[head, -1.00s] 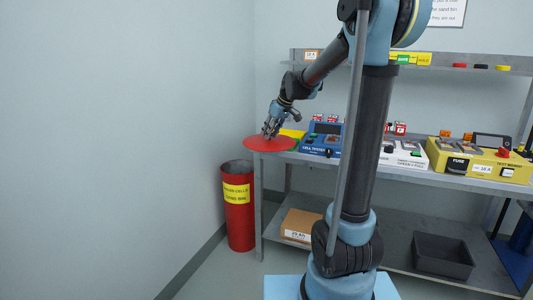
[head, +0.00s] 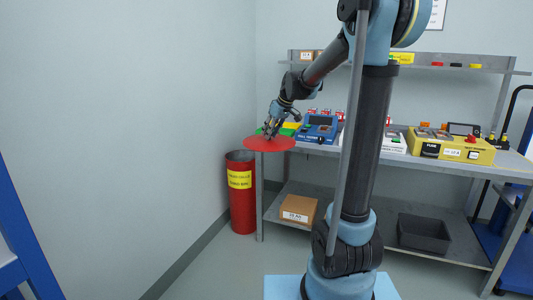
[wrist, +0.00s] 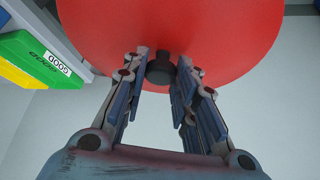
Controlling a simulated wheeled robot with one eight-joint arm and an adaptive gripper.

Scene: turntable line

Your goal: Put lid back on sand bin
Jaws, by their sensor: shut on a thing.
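The sand bin (head: 242,208) is a tall red cylinder with a yellow label, standing on the floor at the left end of the bench. Its top is open and shows a dark inside. The lid (head: 262,143) is a flat red disc, held level above and slightly right of the bin, near the bench corner. My gripper (head: 271,132) is shut on the lid's dark knob. In the wrist view my gripper (wrist: 160,75) has its fingers on both sides of the black knob (wrist: 160,69), with the red lid (wrist: 225,30) beyond.
The bench (head: 320,152) carries a blue tester (head: 318,128), a yellow tester (head: 455,147), and green and yellow bins, which show close to the lid in the wrist view (wrist: 40,58). A cardboard box (head: 298,209) and grey tray (head: 424,235) sit on the lower shelf. A wall stands left.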

